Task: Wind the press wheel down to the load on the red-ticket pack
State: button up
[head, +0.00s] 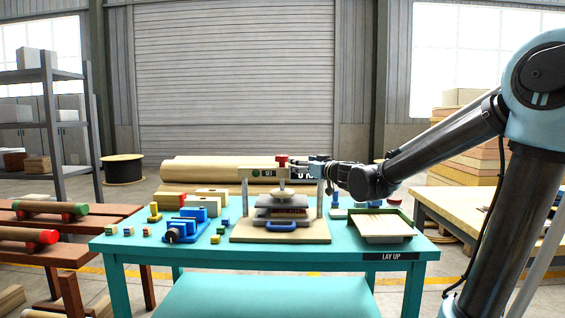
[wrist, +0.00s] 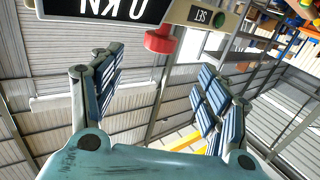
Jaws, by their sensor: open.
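I cannot make out the rest of a wheel. A brown pack (head: 281,213) lies between plates under the platen; no ticket colour is readable on it. The dark display (wrist: 105,8) reads 0 kN, upside down, beside a SET button. My gripper (head: 312,165) is open and empty at the crossbeam's right, its fingers (wrist: 160,75) apart and short of the knob.
A green-rimmed tray (head: 385,238) stands right of the press, above a LAY UP label. A blue clamp-like fixture (head: 185,228) and several small coloured blocks lie to the left. Large rolls (head: 215,168) lie behind.

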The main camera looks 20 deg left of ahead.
aim_at(286, 159)
jog(key=x, duration=1.5)
jog(key=shift+w+a, duration=0.1)
jog(key=shift+a, duration=0.05)
jog(key=shift+c, duration=0.6)
jog(key=shift+a, duration=0.1)
jog(key=c, duration=1)
